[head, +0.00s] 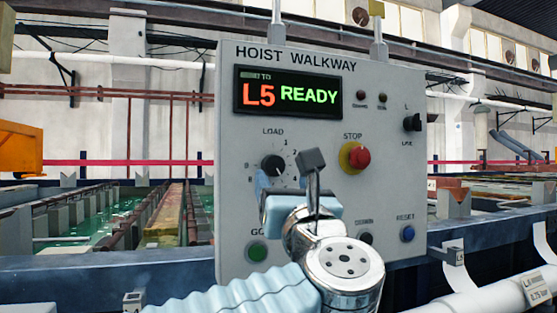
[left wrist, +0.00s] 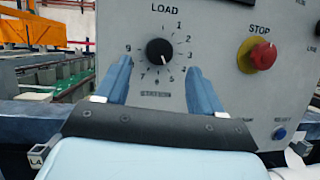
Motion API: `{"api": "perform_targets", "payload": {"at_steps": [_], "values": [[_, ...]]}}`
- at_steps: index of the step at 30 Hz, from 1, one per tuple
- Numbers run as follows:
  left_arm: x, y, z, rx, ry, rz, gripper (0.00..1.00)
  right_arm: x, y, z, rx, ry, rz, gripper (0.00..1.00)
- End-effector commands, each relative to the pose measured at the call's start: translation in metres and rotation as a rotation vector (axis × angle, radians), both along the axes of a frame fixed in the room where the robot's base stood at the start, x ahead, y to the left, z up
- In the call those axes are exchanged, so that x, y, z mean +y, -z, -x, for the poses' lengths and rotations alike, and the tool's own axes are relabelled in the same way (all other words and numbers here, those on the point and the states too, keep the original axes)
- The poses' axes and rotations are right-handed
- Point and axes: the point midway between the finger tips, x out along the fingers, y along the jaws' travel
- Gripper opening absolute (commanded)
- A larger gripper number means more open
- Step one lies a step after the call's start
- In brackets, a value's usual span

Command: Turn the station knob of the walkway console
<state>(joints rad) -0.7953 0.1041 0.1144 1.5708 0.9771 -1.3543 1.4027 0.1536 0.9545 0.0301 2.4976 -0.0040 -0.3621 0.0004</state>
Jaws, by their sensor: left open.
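The grey walkway console (head: 300,110) faces me, titled HOIST WALKWAY. Its station knob (head: 273,166) is black and round, inside a ring of numbers with LOAD at the top; it also shows in the left wrist view (left wrist: 160,52). I cannot tell its exact setting. My left gripper (head: 282,182) is open and empty in front of the knob. In the left wrist view its two blue fingers (left wrist: 159,68) stand apart, left and right of the knob. Contact with the knob is not visible. In the head view the gripper hides the lower dial. My right gripper is out of view.
The display (head: 288,93) reads L5 READY. A red STOP button (head: 358,157) is right of the dial. A green button (head: 257,251) is below, and a blue RESET button (head: 407,233) is lower right. A blue rail (head: 60,266) and tanks lie behind.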

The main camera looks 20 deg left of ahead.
Motion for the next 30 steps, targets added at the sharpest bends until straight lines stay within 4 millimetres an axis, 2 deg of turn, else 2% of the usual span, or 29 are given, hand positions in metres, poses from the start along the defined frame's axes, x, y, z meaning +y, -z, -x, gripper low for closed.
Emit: {"api": "perform_targets", "payload": {"at_steps": [1, 3, 9, 20, 23, 30], "values": [[0.006, -0.009, -0.009, 0.001, -0.004, 0.0, 0.68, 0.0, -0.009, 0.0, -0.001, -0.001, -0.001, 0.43], [0.012, -0.013, -0.021, 0.001, -0.002, 0.0, 0.68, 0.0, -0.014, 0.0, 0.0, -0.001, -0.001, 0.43], [0.023, -0.021, -0.042, 0.002, -0.002, -0.001, 0.68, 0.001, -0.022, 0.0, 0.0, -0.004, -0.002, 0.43], [0.026, -0.022, -0.048, 0.001, 0.001, -0.001, 0.68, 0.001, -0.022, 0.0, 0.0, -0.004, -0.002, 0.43], [0.026, -0.022, -0.048, 0.001, 0.001, -0.001, 0.56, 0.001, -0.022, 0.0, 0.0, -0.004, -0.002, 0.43], [0.026, -0.022, -0.048, 0.001, 0.0, -0.002, 0.19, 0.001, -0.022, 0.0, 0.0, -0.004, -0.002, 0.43]]}}
